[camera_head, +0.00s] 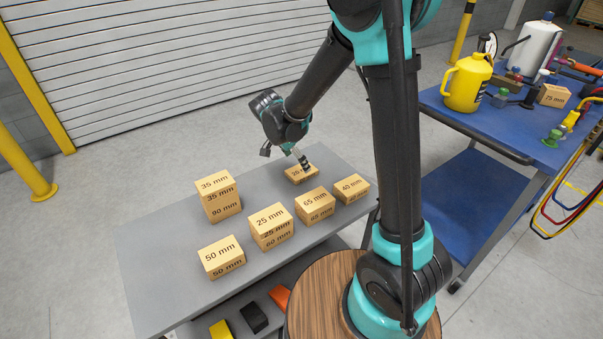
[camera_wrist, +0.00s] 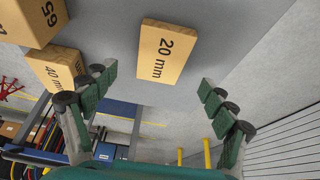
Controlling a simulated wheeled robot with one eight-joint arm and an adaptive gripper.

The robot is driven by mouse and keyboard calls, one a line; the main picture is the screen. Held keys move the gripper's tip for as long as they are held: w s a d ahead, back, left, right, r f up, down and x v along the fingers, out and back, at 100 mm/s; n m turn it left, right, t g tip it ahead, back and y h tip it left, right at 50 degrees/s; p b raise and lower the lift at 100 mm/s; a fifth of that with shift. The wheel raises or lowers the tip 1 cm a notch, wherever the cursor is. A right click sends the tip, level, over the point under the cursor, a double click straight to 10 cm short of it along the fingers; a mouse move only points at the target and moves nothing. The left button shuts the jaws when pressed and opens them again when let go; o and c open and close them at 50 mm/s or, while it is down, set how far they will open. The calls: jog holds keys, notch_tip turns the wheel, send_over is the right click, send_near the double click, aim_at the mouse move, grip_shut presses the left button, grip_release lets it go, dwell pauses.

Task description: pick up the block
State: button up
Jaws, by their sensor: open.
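Several wooden blocks with printed sizes stand on a grey table (camera_head: 150,258). My gripper (camera_head: 304,165) is over the far part of the table, at a low block (camera_head: 297,176) whose label is partly hidden by the fingers. In the wrist view this block reads "20 mm" (camera_wrist: 166,52) and lies ahead of and between the spread fingers of my gripper (camera_wrist: 160,92). The gripper is open and empty. Whether a finger touches the block cannot be told. The other blocks are "40 mm" (camera_head: 350,187), "65 mm" (camera_head: 315,201), "25 mm" (camera_head: 270,219), "35 mm" (camera_head: 216,184) and "50 mm" (camera_head: 221,253).
A blue cart (camera_head: 480,122) at the right carries a yellow jug (camera_head: 466,84), a "75 mm" block (camera_head: 553,95) and tools. The table's left front is clear.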

aim_at(301, 170)
jog(key=shift+x, duration=2.5)
jog(key=shift+a+f, duration=0.15)
jog(key=shift+f, duration=0.15)
jog(key=c, duration=1.2)
jog(key=shift+r, duration=0.1)
jog(key=shift+c, duration=0.2)
notch_tip(301, 170, up, 23)
